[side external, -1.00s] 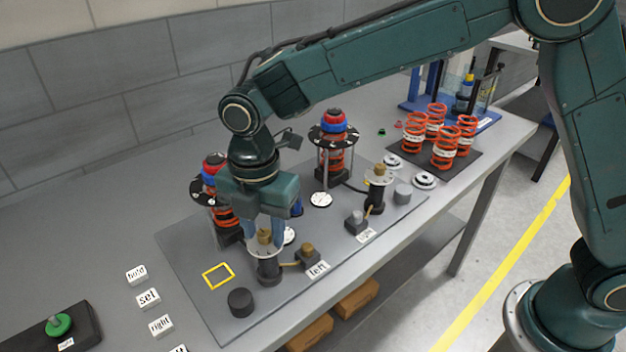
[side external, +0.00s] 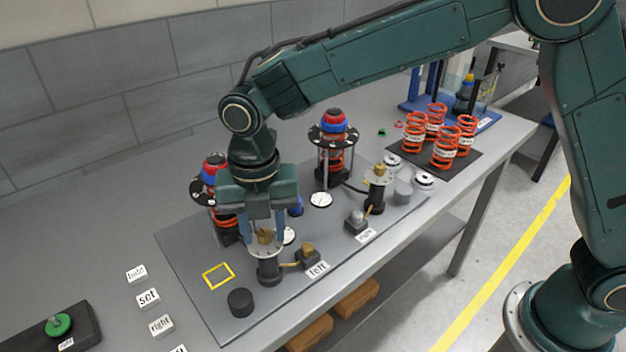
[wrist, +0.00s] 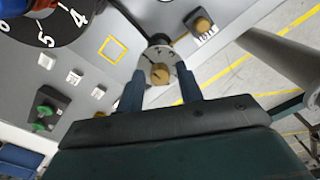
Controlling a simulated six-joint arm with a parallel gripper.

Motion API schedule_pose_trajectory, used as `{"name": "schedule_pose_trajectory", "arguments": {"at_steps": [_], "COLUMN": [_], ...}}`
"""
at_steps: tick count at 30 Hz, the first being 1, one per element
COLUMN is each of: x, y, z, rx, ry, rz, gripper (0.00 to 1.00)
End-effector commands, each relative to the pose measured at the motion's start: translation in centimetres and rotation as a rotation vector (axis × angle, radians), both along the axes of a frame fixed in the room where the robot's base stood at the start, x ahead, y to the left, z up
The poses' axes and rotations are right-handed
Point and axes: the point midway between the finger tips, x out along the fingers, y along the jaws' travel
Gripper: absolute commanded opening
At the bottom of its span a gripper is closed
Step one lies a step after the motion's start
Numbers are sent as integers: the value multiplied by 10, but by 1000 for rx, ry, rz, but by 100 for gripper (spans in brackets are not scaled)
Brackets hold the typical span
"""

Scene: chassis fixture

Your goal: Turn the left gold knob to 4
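The left gold knob (side external: 264,236) sits on top of a round pale dial (side external: 266,248) on a dark post, near the "left" label (side external: 317,270). My gripper (side external: 264,232) points down over it, one blue finger on each side. In the wrist view the knob (wrist: 160,73) lies between the fingertips (wrist: 160,78), with gaps on both sides. The gripper looks open. A dark pointer line shows on the knob, but the dial numbers are too small to read.
A second gold knob (side external: 380,170) stands to the right. Beside the left post are a small block with a gold top (side external: 308,252) and a black cylinder (side external: 240,302). A spring tower (side external: 214,192) stands close behind my gripper. Label blocks (side external: 148,298) lie at left.

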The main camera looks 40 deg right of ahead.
Motion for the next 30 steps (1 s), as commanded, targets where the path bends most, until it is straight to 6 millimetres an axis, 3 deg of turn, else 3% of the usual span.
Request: {"name": "schedule_pose_trajectory", "arguments": {"at_steps": [12, 22, 28, 30], "x": [0, 0, 0, 0], "y": [0, 0, 0, 0], "z": [0, 0, 0, 0], "rx": [0, 0, 0, 0], "ry": [0, 0, 0, 0], "rz": [300, 339, 338, 338], "gripper": [36, 36, 0, 0]}}
